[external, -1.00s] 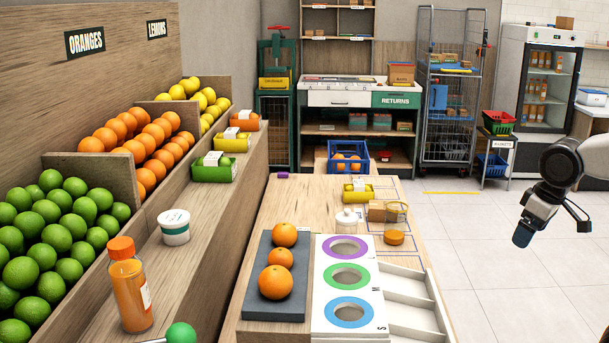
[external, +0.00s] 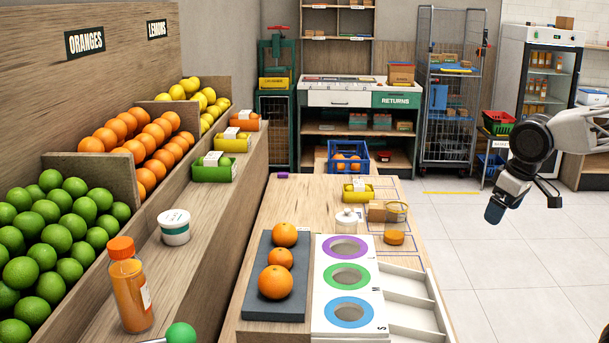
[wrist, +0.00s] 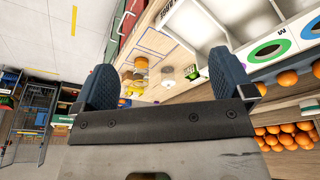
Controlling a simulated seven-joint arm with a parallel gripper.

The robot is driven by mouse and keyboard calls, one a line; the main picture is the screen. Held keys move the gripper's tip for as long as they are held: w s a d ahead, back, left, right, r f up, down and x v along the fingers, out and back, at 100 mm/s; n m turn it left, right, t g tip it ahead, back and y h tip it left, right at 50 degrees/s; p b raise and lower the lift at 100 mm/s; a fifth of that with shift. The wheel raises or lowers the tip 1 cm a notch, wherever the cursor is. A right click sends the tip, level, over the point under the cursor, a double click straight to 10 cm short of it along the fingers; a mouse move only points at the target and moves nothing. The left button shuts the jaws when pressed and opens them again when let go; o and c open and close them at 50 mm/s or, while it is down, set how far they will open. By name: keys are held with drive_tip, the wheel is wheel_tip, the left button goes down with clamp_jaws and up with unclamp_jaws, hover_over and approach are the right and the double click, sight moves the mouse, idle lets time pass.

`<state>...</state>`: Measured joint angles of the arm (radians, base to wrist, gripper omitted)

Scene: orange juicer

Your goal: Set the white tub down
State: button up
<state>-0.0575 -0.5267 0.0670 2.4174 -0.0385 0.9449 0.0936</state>
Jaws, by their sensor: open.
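A white tub with a green band (external: 174,227) stands upright on the wooden ledge at the left, behind the orange juice bottle. A smaller white lidded jar (external: 346,220) stands on the table behind the size board; a small white shape in the wrist view (wrist: 191,72) looks like this jar. My gripper (external: 494,214) hangs in the air to the right of the table, well apart from both. In the wrist view, its two dark fingers (wrist: 165,85) are spread wide with nothing held between them.
A juice bottle (external: 130,290) stands on the ledge. Floor right of the table is clear.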

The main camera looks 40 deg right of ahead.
drive_tip(key=w+a+r, duration=0.3)
drive_tip(key=w+a, duration=0.1)
drive_tip(key=w, duration=0.4)
drive_tip(key=w+a+r, duration=0.3)
drive_tip(key=w+a, duration=0.1)
drive_tip(key=w, duration=0.3)
drive_tip(key=t, duration=0.2)
hover_over(175, 216)
drive_tip(key=s, duration=0.2)
wheel_tip(175, 216, down, 3)
drive_tip(key=shift+s+d+r, duration=0.15)
drive_tip(key=shift+r, duration=0.05)
drive_tip(key=shift+a, duration=0.25)
drive_tip(key=shift+f, duration=0.1)
drive_tip(key=shift+x, duration=1.25)
